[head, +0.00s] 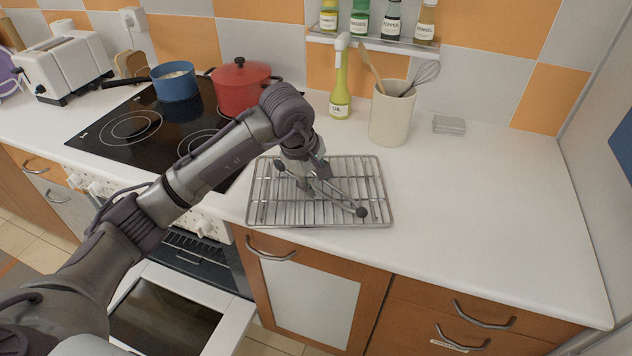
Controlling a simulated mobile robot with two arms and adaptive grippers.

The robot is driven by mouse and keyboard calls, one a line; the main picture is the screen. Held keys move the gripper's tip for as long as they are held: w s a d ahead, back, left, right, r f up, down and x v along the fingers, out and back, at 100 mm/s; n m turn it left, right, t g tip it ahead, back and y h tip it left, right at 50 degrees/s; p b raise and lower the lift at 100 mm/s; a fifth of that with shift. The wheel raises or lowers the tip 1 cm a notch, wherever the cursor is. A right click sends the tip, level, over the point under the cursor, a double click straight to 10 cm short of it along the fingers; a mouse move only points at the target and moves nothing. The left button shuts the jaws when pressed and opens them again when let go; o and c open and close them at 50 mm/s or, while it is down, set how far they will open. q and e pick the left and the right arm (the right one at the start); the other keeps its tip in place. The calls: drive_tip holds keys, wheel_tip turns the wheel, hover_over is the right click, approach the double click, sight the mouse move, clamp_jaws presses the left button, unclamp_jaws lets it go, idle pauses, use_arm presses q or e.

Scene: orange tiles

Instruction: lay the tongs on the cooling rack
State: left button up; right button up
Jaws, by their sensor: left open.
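The cooling rack (374,190) is a silver wire grid in a tray-like frame on the white counter, right of the stove. The metal tongs (345,201) lie slantwise over the rack's bars, with a dark end towards the front right. They look to be resting on the rack. My left gripper (306,185) points down over the rack, open, right at the tongs. It hides part of the tongs, and I cannot tell whether it touches them. My right gripper is not in view.
A red pot (240,90) and a blue saucepan (174,82) stand on the black hob (125,127). An oil bottle (340,88) and a utensil crock (391,115) stand behind the rack. The oven door (232,322) hangs open below.

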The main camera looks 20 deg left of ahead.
use_arm(q)
drive_tip(key=b+v, duration=0.1)
drive_tip(key=v, duration=1)
